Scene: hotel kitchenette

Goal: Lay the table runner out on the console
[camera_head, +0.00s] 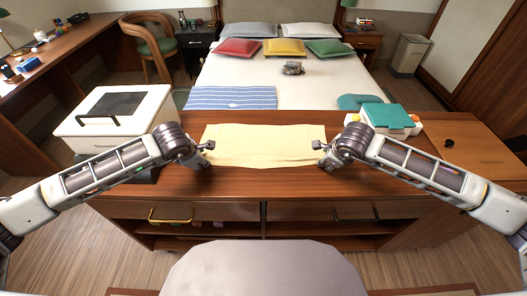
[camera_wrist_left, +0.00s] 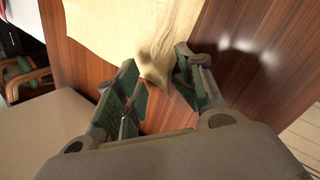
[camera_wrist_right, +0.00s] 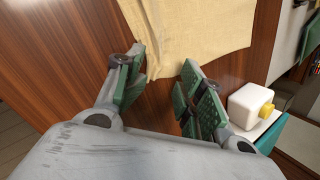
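The pale yellow table runner (camera_head: 262,143) lies spread on the wooden console (camera_head: 240,185), fairly flat, with slight ripples along its front edge. My left gripper (camera_head: 207,154) is at its front left corner. In the left wrist view the fingers (camera_wrist_left: 156,64) are apart, with a puckered corner of the runner (camera_wrist_left: 120,25) between them. My right gripper (camera_head: 322,155) is at the front right corner. In the right wrist view its fingers (camera_wrist_right: 163,62) are apart, and the runner's corner (camera_wrist_right: 195,35) reaches between them, close to the left finger. Whether either finger touches cloth is unclear.
A white box with a black handle (camera_head: 117,110) stands on the console's left. A teal-topped box (camera_head: 388,115) and a small white block with a yellow knob (camera_wrist_right: 250,105) are at the right. A small black item (camera_head: 449,143) lies farther right. The bed (camera_head: 290,75) is behind.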

